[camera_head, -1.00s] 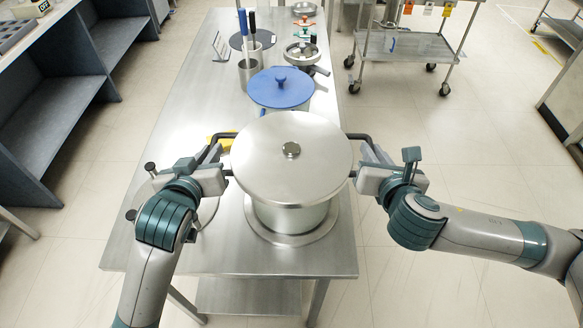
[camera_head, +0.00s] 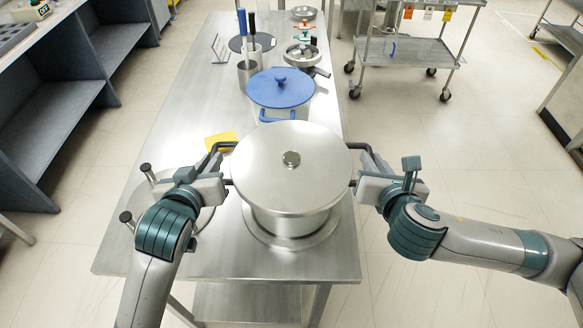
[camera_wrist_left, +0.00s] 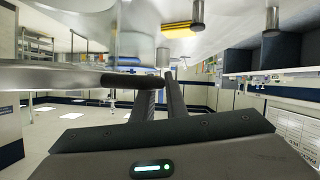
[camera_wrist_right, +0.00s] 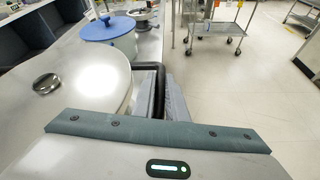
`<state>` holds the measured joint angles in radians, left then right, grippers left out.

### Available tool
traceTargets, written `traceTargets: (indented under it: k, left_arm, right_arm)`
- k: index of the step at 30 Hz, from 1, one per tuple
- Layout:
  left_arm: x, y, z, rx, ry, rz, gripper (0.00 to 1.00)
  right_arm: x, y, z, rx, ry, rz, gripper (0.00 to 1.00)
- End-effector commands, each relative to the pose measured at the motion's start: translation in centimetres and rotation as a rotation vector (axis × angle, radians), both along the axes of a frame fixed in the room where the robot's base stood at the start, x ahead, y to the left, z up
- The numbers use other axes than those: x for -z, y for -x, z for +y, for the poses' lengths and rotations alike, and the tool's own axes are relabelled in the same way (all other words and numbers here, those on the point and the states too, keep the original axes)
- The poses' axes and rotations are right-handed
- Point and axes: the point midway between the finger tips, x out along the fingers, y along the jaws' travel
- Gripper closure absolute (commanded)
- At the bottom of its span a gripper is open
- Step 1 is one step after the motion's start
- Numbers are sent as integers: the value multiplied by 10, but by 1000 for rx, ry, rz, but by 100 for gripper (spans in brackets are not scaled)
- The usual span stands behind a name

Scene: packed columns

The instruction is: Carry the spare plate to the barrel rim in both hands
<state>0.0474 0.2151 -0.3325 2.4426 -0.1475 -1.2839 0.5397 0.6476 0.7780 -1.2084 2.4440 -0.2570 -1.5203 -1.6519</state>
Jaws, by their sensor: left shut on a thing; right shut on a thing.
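A wide round steel plate (camera_head: 290,140) with a centre knob is over a steel cylinder, the barrel (camera_head: 291,222), on the table. I cannot tell whether the plate touches the barrel rim. Its surface also shows in the right wrist view (camera_wrist_right: 85,100). A black handle juts out at each side. My left gripper (camera_head: 222,168) is shut on the left handle (camera_wrist_left: 128,79). My right gripper (camera_head: 362,172) is shut on the right handle (camera_wrist_right: 157,68). The plate looks level. It hides most of the barrel's upper part.
The steel table (camera_head: 190,110) carries a blue-lidded pot (camera_head: 281,88) behind the plate. A yellow piece (camera_head: 221,141) lies near my left gripper. Black-knobbed posts (camera_head: 126,217) stand at the left edge. A steel cart (camera_head: 405,50) stands at the back right.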

Motion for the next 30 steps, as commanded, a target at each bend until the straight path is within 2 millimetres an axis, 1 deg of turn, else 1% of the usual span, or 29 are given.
traceTargets:
  k: [1, 2, 3, 4, 17, 23, 30]
  left_arm:
    - [-1, -1, 1, -3, 0, -10, 100]
    - [3, 0, 1, -3, -2, -1, 85]
    - [2, 0, 1, -3, -2, -1, 76]
    - [2, 0, 1, -3, -1, 0, 69]
    - [-1, 0, 0, 0, 0, 0, 69]
    - [-14, 0, 0, 0, 0, 0, 69]
    - [-34, 0, 0, 0, 0, 0, 69]
  right_arm:
    - [-1, -1, -1, 2, -1, -9, 100]
    - [3, 0, -1, 3, 2, 0, 85]
    - [2, 0, -1, 2, 2, -1, 76]
    - [2, 0, -1, 2, 2, -1, 69]
    - [-1, 0, 0, 0, 0, 0, 69]
    - [-14, 0, 0, 0, 0, 0, 69]
    - [-34, 0, 0, 0, 0, 0, 69]
